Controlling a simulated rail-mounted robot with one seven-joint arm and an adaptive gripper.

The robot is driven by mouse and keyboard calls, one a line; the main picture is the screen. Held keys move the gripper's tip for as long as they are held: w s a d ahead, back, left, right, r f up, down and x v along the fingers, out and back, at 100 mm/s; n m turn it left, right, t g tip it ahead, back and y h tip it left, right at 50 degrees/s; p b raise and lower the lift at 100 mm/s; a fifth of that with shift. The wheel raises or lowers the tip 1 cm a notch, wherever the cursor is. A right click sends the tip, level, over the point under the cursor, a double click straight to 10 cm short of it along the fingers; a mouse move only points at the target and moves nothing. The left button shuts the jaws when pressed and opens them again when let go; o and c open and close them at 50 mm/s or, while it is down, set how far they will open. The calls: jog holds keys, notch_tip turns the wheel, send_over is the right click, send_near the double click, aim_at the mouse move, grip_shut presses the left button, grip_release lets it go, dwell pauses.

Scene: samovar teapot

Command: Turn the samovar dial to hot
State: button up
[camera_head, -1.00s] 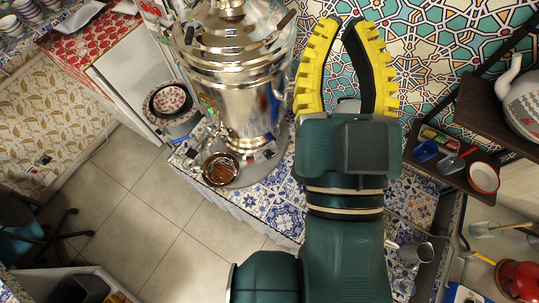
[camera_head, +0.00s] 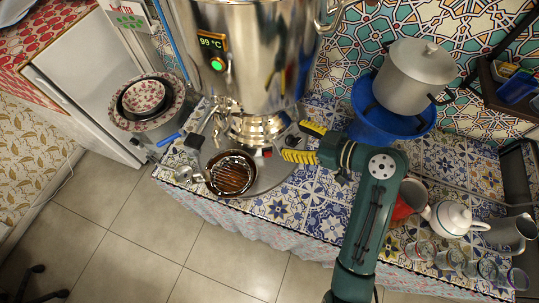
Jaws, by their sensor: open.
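The shiny metal samovar (camera_head: 245,60) stands on a round grey base plate (camera_head: 262,180) at upper centre. Its front has a lit display (camera_head: 211,43) reading 99 °C with a green light (camera_head: 217,64) below. A small dark knob-like part (camera_head: 290,142) sits at the right of the base; I cannot tell for sure that it is the dial, and no markings are readable. My gripper (camera_head: 291,140) comes in from the right, low by the base. Its yellow fingers are apart, one on each side of the dark part. I cannot tell whether they touch it.
A brown drip dish (camera_head: 232,173) lies at the front of the base, with the metal tap (camera_head: 222,113) above it. A grey pot (camera_head: 417,74) in a blue basin (camera_head: 391,115) stands behind my arm. A white teapot (camera_head: 455,218) and several glasses fill the right counter.

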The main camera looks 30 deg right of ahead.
jog(key=s+d+f+m+h+b, duration=0.1)
jog(key=s+d+f+b, duration=0.2)
jog(key=f, duration=0.4)
jog(key=m+h+b, duration=0.2)
jog(key=b, duration=0.2)
send_near(297, 142)
jog(key=shift+t, duration=0.4)
jog(key=b+x, duration=0.1)
jog(key=x, duration=0.2)
jog(key=b+x, duration=0.1)
jog(key=x, duration=0.3)
jog(key=b+x, duration=0.2)
jog(key=x, duration=0.1)
jog(key=shift+w+a+f, duration=0.1)
jog(key=shift+w+f, duration=0.1)
jog(key=shift+f, duration=0.3)
jog(key=c, duration=1.2)
